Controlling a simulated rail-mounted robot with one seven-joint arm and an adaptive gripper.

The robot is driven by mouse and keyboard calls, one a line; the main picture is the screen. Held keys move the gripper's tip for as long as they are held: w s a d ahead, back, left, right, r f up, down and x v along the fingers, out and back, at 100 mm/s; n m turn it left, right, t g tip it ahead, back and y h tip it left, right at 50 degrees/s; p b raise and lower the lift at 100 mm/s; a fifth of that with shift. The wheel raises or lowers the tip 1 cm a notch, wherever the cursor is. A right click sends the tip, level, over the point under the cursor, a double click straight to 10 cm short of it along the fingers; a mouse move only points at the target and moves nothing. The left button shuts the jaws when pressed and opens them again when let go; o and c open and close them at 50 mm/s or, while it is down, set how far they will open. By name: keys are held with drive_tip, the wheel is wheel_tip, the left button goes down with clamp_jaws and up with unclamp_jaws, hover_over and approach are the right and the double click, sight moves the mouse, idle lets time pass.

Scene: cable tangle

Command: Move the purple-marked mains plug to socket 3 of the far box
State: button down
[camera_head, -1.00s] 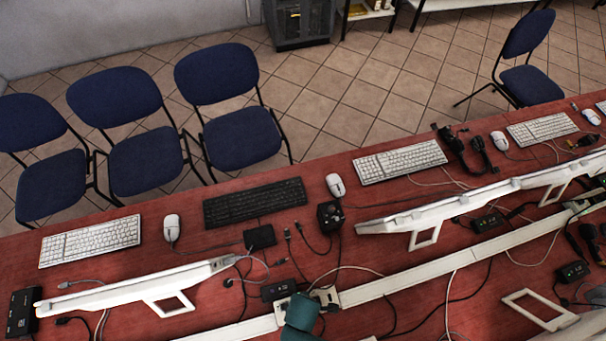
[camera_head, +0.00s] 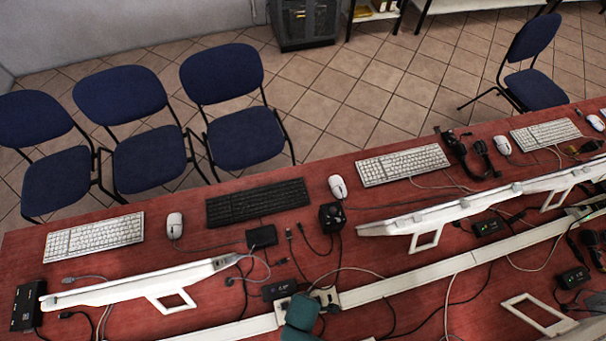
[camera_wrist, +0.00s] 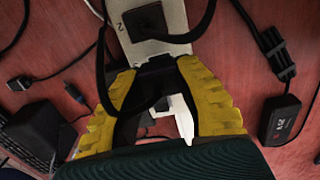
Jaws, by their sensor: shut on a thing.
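My gripper (camera_wrist: 157,70) has yellow fingers closed on a dark piece, which appears to be a plug (camera_wrist: 156,63); a black cable loops beside it. No purple mark shows on it. Just beyond the fingertips in the wrist view is a pale socket box (camera_wrist: 128,35) with a "2" printed on it. Another black plug (camera_wrist: 148,20) sits on that box. In the head view a white socket piece (camera_head: 326,297) shows beside my teal gripper body, which hides part of it. I cannot tell which box is the far one, and no number 3 is readable.
A black adapter (camera_wrist: 281,118) lies right of my gripper in the wrist view, with loose cables around. In the head view a long white trunking (camera_head: 420,278) crosses the red table (camera_head: 100,232). White monitors (camera_head: 140,285), keyboards and mice stand around; loose cables lie between them.

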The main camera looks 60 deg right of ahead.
drive_tip(key=shift+f+b, duration=0.8)
drive_tip(key=shift+f, duration=0.4)
drive_tip(key=c, duration=0.8)
unclamp_jaws()
wheel_tip(320, 180, up, 12)
drive_tip(key=shift+r, duration=0.1)
